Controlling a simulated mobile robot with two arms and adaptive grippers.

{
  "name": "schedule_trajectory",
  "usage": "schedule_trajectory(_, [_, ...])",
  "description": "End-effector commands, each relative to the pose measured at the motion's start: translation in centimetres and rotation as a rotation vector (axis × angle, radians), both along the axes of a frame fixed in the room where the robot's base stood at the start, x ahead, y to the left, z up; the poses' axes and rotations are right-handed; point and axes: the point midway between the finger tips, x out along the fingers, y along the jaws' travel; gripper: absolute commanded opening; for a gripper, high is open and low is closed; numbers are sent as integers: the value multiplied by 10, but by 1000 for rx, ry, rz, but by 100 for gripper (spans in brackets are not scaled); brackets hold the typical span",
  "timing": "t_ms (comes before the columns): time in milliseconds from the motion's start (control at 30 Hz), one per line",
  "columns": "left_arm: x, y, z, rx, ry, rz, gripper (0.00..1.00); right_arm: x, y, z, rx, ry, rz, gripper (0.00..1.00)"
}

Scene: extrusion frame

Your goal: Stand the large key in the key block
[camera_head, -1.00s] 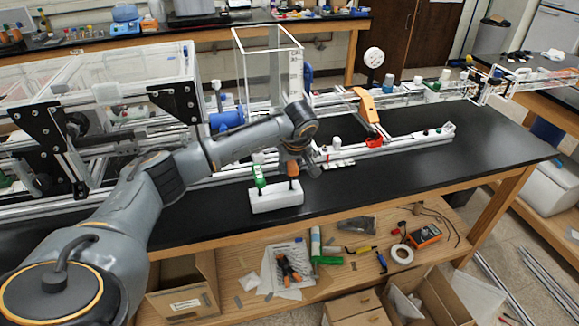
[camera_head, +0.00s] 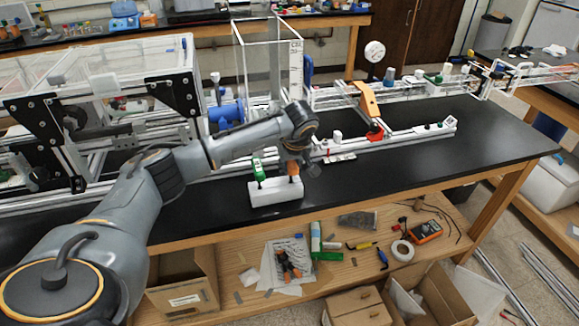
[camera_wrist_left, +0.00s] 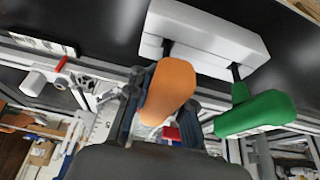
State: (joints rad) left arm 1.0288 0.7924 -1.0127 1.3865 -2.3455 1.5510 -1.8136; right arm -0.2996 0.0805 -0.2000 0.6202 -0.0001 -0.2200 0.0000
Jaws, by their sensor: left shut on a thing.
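The white key block (camera_head: 276,192) sits on the black bench near its front edge. It also shows at the top of the left wrist view (camera_wrist_left: 205,38). A key with an orange handle (camera_wrist_left: 168,90) stands at one end of the block, its dark shaft meeting the block. My left gripper (camera_head: 293,168) is shut on this orange handle. A key with a green handle (camera_wrist_left: 256,113) stands at the block's other end, apart from the gripper. In the head view the green handle (camera_head: 258,168) is left of the orange one. How deep the orange key sits is hard to tell. My right gripper is not in view.
Behind the block runs a white rail (camera_head: 420,133) with an orange part (camera_head: 368,100). A clear box (camera_head: 270,65) stands further back. The black bench top is free to the right of the block. A lower shelf holds tools and a meter (camera_head: 427,231).

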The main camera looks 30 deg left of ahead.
Motion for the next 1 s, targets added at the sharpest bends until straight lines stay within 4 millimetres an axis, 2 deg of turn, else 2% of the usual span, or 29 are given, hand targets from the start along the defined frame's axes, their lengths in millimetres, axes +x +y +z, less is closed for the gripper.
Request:
schedule_trajectory(33, [0,0,1,1,-1,0,18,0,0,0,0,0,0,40])
schedule_trajectory(167, [0,0,1,1,-1,0,44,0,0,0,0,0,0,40])
schedule_trajectory(200, [0,0,1,1,-1,0,48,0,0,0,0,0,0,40])
schedule_trajectory(567, [-1,-1,4,0,-1,0,48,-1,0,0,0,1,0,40])
schedule_trajectory(667, [-3,-5,16,-1,-4,-2,48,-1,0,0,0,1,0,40])
schedule_trajectory(1000, [-20,-25,81,0,-4,-2,48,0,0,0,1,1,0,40])
